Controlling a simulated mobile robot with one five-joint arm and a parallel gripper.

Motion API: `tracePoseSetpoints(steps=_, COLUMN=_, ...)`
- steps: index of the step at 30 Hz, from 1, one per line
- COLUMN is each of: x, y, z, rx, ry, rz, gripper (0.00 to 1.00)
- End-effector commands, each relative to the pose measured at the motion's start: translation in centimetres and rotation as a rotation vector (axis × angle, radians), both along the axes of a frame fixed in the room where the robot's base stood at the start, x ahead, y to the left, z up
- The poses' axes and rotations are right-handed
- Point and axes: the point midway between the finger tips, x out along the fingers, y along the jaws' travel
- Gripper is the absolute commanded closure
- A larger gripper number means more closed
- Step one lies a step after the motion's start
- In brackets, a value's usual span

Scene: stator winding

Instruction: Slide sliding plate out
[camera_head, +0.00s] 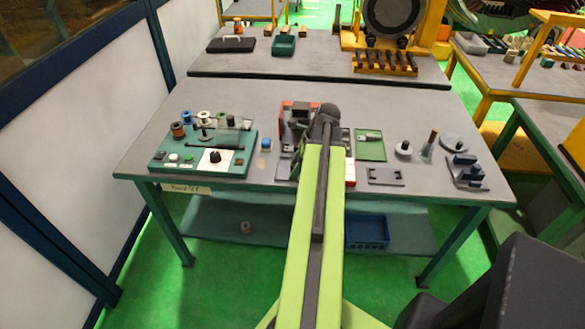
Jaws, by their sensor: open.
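My light-green arm reaches from the bottom of the view over the middle of the grey workbench (250,92). Its dark wrist is above a red, grey and white fixture (287,108) that stands in the bench's middle. The arm covers much of this fixture. My gripper's fingers are hidden behind the arm and wrist, so their contact with anything cannot be seen. I cannot clearly pick out the sliding plate. A flat grey plate with notches (386,177) lies on the bench to the right of the arm, but I cannot tell whether it is the one.
A green board (236,170) with spools and small parts lies on the left. A green tray (370,149) sits right of the fixture. Round parts (403,148) and a blue-grey block (466,172) stand at the right. A blue crate (367,234) is on the lower shelf.

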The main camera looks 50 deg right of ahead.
Motion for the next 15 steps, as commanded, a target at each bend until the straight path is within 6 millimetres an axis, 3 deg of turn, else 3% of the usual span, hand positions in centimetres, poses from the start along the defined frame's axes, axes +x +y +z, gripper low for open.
tracePoseSetpoints(steps=9, x=0.0, y=-0.2, z=0.3, rx=-0.002, ry=-0.002, rz=-0.001, gripper=0.5)
tracePoseSetpoints(steps=15, x=-0.9, y=-0.7, z=3.6, rx=-0.002, ry=-0.002, rz=-0.003, gripper=0.5)
